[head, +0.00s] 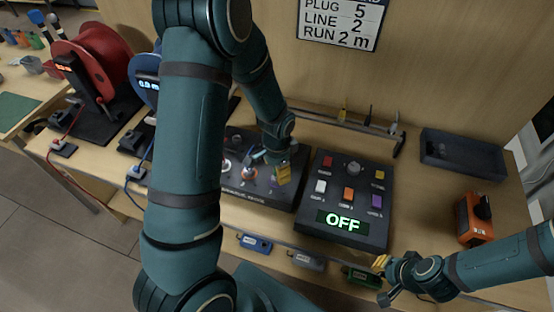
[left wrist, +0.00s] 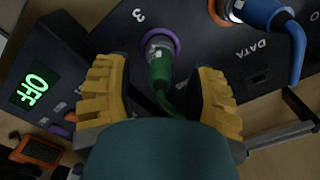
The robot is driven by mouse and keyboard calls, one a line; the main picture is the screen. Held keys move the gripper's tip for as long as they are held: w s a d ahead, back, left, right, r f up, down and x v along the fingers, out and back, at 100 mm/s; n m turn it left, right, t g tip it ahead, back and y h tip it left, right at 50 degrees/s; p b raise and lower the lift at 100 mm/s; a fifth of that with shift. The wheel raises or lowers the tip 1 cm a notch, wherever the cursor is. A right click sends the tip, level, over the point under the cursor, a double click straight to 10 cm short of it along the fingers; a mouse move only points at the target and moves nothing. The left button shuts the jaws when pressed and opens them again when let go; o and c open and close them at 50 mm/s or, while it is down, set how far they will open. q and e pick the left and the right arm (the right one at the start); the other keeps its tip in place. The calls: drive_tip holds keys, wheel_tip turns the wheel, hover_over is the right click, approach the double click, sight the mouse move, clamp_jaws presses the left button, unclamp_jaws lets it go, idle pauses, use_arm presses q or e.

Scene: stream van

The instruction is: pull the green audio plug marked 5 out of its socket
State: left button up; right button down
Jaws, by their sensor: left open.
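In the left wrist view a green plug (left wrist: 160,68) sits in a purple-ringed socket (left wrist: 160,42) on a dark panel, with a "3" printed beside the ring. Its green cable runs down between my fingers. No 5 is readable on the plug. My left gripper (left wrist: 162,80) is open, its yellow fingers on either side of the plug, with gaps on both sides. In the head view the left gripper (head: 285,165) is over the dark socket panel (head: 240,190), and my arm hides the green plug. My right gripper (head: 384,275) is near the table's front edge; its jaw opening is unclear.
A blue plug (left wrist: 268,16) sits in an orange-ringed socket close by. A button box (head: 345,200) reading OFF stands right of the panel. A rail (head: 340,125) runs behind. A sign (head: 340,22) reads plug 5, line 2, run 2 m. An orange device (head: 474,220) stands right.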

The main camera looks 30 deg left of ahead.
use_arm(q)
drive_tip(key=shift+f, duration=0.85)
clamp_jaws()
